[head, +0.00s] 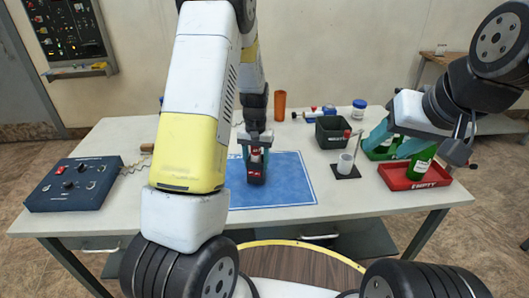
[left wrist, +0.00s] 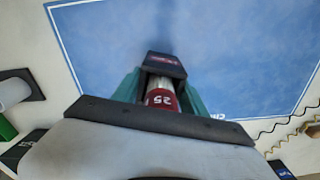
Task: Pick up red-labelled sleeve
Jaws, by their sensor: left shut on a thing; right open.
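The red-labelled sleeve (head: 255,156) is a small silver cylinder with a red band. It also shows in the left wrist view (left wrist: 161,97), with the number 25 upside down on its label. My left gripper (head: 257,146) is over the blue mat (head: 285,184) and shut on the sleeve, teal fingers on either side. A dark block (head: 256,175) with a red mark stands at the sleeve's far end; it also shows in the left wrist view (left wrist: 164,64). I cannot tell whether the sleeve is still seated in it. My right gripper (head: 396,146) is open at the table's right side.
A blue control box (head: 73,184) is at far left.

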